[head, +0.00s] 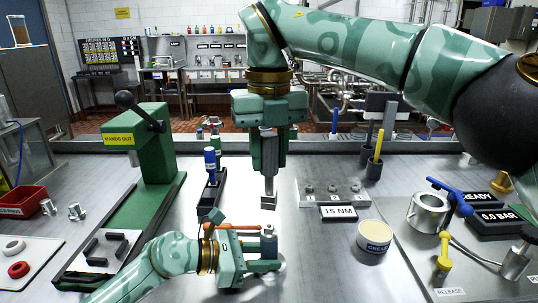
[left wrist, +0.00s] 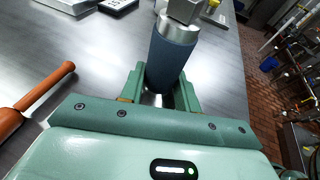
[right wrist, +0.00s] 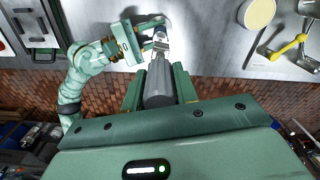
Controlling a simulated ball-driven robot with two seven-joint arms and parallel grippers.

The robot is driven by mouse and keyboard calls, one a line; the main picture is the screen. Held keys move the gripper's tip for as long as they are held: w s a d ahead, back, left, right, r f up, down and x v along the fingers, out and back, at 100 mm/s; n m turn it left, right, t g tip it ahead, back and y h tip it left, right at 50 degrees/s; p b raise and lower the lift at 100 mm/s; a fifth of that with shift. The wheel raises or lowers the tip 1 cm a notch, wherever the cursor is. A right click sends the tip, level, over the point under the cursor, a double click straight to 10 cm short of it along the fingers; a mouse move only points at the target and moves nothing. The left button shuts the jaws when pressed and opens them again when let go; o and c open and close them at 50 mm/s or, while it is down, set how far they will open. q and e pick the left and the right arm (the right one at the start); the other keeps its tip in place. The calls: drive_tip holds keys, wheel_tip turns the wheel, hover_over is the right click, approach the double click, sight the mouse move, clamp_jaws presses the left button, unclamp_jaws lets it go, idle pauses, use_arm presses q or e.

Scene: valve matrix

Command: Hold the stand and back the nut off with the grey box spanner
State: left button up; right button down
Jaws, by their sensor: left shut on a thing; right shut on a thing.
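The stand (head: 268,245) is upright on the bench, a dark blue-grey body with a steel top. My left gripper (head: 265,267) is shut around this body low down; the left wrist view shows the body (left wrist: 168,58) between the fingers. A metal block (left wrist: 185,10) shows at the top edge there; I cannot tell whether it is the nut. My right gripper (head: 268,165) points down, shut on the grey box spanner (head: 268,188). The spanner hangs upright above the stand, with a small gap in the head view. In the right wrist view the spanner (right wrist: 158,82) partly hides the stand's top.
An orange-handled tool (head: 235,227) lies just behind my left gripper. A round grease tin (head: 374,236), a 15 NM sign (head: 339,213) and a block with several studs (head: 333,190) are to the right. A green press (head: 150,150) stands at left. Bench directly around the stand's right is clear.

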use_arm(q)
drive_tip(key=o, duration=0.9)
drive_tip(key=shift+c, duration=0.2)
drive_tip(key=shift+a, duration=0.1)
